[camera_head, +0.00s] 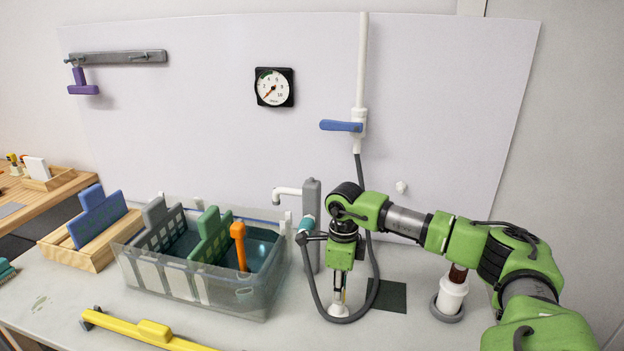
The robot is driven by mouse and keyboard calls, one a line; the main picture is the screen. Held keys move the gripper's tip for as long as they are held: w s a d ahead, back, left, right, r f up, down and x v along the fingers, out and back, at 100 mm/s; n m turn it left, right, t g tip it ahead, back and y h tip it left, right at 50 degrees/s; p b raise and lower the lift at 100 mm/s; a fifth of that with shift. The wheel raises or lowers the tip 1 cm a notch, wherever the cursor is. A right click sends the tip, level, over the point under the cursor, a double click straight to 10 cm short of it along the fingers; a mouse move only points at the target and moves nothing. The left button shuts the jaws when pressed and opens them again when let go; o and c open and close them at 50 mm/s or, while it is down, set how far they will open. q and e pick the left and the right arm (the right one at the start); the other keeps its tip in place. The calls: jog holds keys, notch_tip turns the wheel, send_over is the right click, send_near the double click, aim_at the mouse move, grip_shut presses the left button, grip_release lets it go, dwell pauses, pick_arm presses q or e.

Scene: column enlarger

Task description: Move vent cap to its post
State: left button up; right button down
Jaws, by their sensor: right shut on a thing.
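My right gripper (340,296) points straight down near the middle of the counter, right of the clear tank. It is shut on a small white piece (338,309), which looks like the vent cap; its lower part is close to the counter, and I cannot tell whether it touches. The fingers hide its top. A white upright cylinder (452,295) with a dark red top stands in a grey ring at the right, partly behind my arm; I cannot tell whether it is the post. My left gripper is not in view.
The clear tank (190,285) holds racks and an orange-handled tool (239,246). A grey tap (311,215) stands behind the gripper. A dark hose (376,275) loops around it. A dark square mat (387,296) lies to its right. A yellow bar (150,331) lies in front.

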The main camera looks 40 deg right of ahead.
jog(key=shift+f, duration=0.1)
jog(key=c, duration=1.8)
grip_release()
jog(key=shift+o, duration=0.2)
jog(key=shift+r+p, duration=2.85)
jog(key=shift+r, duration=1.2)
jog(key=shift+r, duration=0.2)
notch_tip(320, 180, up, 12)
jog(key=shift+f, duration=0.2)
